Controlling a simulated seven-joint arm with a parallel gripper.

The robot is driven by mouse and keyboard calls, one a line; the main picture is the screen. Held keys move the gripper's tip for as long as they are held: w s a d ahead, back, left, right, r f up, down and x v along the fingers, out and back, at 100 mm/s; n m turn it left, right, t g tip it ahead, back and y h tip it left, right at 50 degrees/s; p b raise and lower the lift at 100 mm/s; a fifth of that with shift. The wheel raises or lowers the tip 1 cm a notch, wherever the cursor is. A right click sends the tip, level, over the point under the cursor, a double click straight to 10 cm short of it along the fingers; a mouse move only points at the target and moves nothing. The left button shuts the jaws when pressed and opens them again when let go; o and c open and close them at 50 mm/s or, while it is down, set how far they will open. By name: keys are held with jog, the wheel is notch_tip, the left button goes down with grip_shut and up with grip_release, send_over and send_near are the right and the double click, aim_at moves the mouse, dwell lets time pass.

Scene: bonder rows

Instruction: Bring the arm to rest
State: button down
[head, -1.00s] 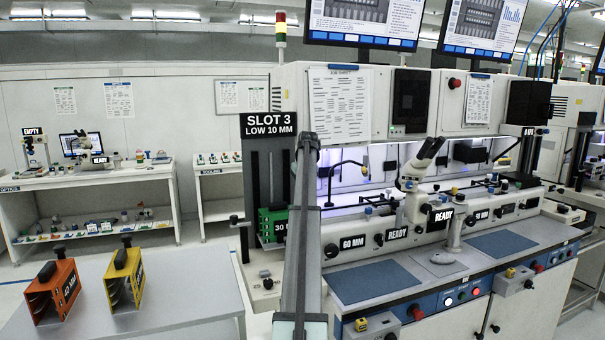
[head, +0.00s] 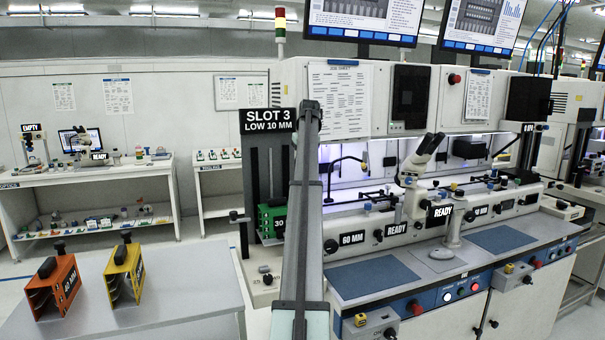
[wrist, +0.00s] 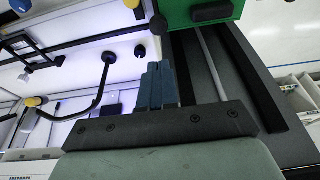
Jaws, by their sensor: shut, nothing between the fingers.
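My gripper (wrist: 157,82) shows in the wrist view with its two blue-grey fingers together and nothing between them. In the head view my arm stands in front of the bonder, and the gripper itself cannot be made out there. A green magazine marked 30 (head: 272,221) sits in the dark slot column under the SLOT 3 LOW 10 MM sign (head: 268,121). The green magazine (wrist: 200,12) also shows at the top of the wrist view, beyond the fingertips and apart from them.
An orange magazine (head: 54,286) and a yellow magazine (head: 125,272) stand on the grey table (head: 180,300) at the left. The bonder bench with a microscope (head: 415,180) and blue mats (head: 375,277) is at the right. The table right of the yellow magazine is clear.

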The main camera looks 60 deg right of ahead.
jog(key=shift+v, duration=1.65)
